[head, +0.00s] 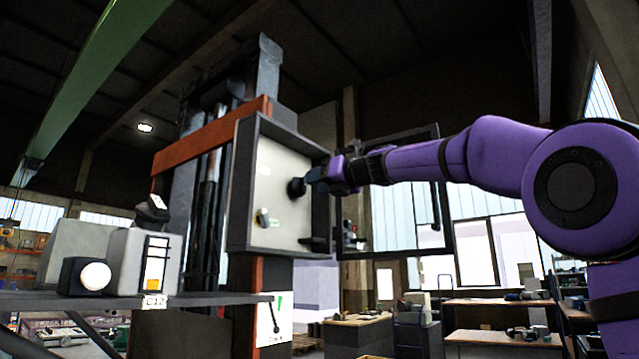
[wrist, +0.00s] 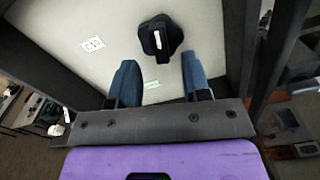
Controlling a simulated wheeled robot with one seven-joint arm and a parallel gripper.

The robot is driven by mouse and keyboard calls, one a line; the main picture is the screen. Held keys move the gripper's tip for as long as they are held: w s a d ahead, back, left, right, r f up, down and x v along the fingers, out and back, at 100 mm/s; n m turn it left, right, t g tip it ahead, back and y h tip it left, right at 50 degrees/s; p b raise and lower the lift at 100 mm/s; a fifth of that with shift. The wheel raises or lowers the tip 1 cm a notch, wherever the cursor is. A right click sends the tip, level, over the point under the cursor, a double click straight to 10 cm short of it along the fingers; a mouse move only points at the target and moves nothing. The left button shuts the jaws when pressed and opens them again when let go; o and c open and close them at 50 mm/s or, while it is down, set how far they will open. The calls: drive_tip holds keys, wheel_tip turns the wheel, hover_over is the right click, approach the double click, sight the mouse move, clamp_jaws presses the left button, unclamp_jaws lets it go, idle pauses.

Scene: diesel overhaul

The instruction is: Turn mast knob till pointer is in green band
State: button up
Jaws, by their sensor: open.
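The box's dark walls (head: 242,185) rim the panel closely. A small green label (wrist: 151,86) and a white label (wrist: 93,44) are on the panel. A shelf (head: 215,298) with grey units stands at the left. Workbenches (head: 497,302) stand at the back right.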

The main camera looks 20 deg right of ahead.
drive_tip(key=shift+w+a, duration=0.15)
drive_tip(key=shift+x, duration=1.45)
clamp_jaws()
drive_tip(key=shift+n, duration=2.3)
drive_tip(key=n, duration=0.4)
drive_tip(key=shift+n, duration=0.3)
